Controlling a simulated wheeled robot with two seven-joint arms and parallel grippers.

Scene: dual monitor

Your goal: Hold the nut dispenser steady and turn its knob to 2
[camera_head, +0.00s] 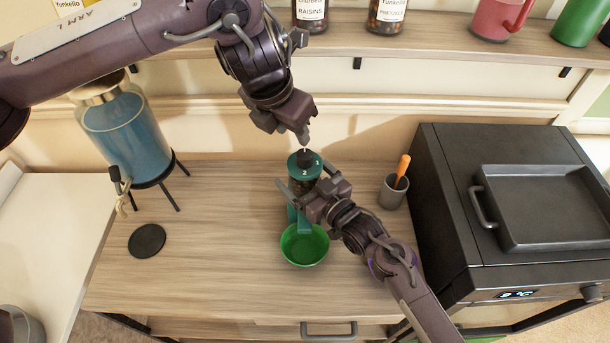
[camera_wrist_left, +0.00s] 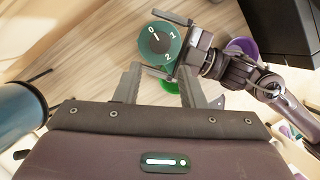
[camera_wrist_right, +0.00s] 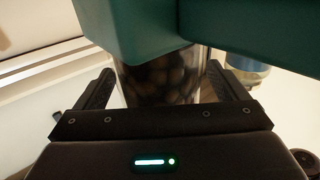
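The nut dispenser (camera_head: 305,172) stands upright on the wooden counter, with a green top, a clear body of nuts and a green chute. Its black knob (camera_wrist_left: 157,40) sits in a dial marked 0, 1 and 2; its white mark appears to point toward 0. My left gripper (camera_head: 304,138) is above the knob, empty, its fingers partly apart in the left wrist view (camera_wrist_left: 160,88). My right gripper (camera_head: 306,184) has its fingers on either side of the clear body (camera_wrist_right: 160,85), spread wide; contact is unclear. A green bowl (camera_head: 304,246) is below the chute.
A grey cup (camera_head: 392,193) with an orange-handled tool stands to the right, before a black oven (camera_head: 450,230). A blue drink dispenser (camera_head: 125,135) on a stand and a black coaster (camera_head: 147,241) are to the left. A shelf (camera_head: 430,42) with jars and mugs runs behind.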

